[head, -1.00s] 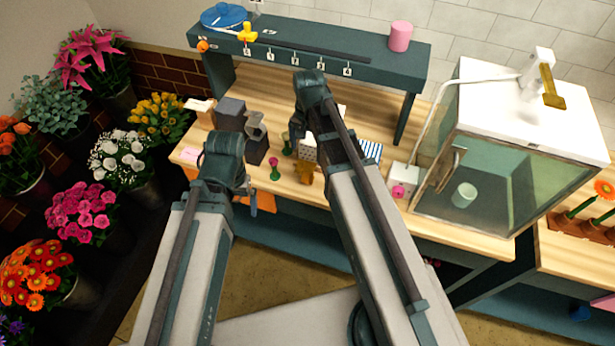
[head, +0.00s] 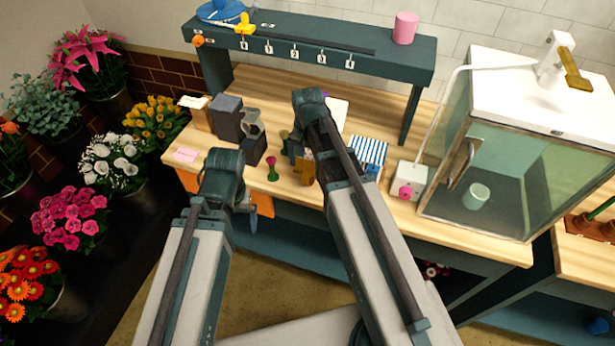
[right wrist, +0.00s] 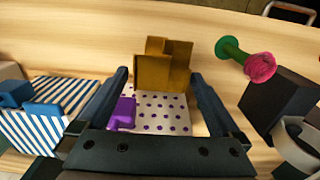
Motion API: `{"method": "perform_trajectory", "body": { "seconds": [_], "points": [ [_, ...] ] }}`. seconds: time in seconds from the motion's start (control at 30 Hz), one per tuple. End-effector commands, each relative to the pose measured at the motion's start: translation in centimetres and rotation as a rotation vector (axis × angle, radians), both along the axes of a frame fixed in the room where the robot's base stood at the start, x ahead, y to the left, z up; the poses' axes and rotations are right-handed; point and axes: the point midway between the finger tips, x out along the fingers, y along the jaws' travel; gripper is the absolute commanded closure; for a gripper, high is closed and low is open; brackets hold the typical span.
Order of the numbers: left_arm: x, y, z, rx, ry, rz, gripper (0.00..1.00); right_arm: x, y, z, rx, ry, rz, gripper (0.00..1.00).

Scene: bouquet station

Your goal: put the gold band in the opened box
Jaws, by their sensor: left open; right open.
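A gold, angular piece with a raised tab (right wrist: 165,65) stands on the wooden table, and it shows in the head view (head: 305,173); I take it for the gold band. My right gripper (right wrist: 160,76) is open, with its fingertips on either side of this piece, without visible grip. A white box with purple dots (right wrist: 160,115) and a purple piece (right wrist: 122,112) lie nearer, between the fingers. A dark box (right wrist: 278,102) stands at right; I cannot tell which box is the opened one. My left gripper (head: 238,203) is open and empty at the table's front edge.
A striped box with blue pieces (right wrist: 50,105) is left of the right gripper. A shelf (head: 320,48) spans the table's back; a glass cabinet (head: 490,170) stands right. Flower buckets fill the left.

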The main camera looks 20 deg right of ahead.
Motion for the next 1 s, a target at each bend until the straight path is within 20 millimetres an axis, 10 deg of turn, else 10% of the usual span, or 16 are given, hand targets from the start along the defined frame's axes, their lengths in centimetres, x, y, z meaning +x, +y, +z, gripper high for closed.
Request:
{"method": "perform_trajectory", "body": {
  "seconds": [0.27,0.73,1.0],
  "points": [
    [0.00,0.01,-0.37,0.000,0.000,0.000,0.00,0.01,-0.03,-0.37,0.000,0.000,0.000,0.00],
    [0.00,0.00,-0.37,0.000,0.000,0.000,0.00,0.01,-0.03,-0.37,0.000,0.000,0.000,0.83],
    [0.00,0.00,-0.29,0.000,0.000,0.000,0.00,0.01,-0.04,-0.30,0.000,0.000,0.000,0.83]
  ]
}}
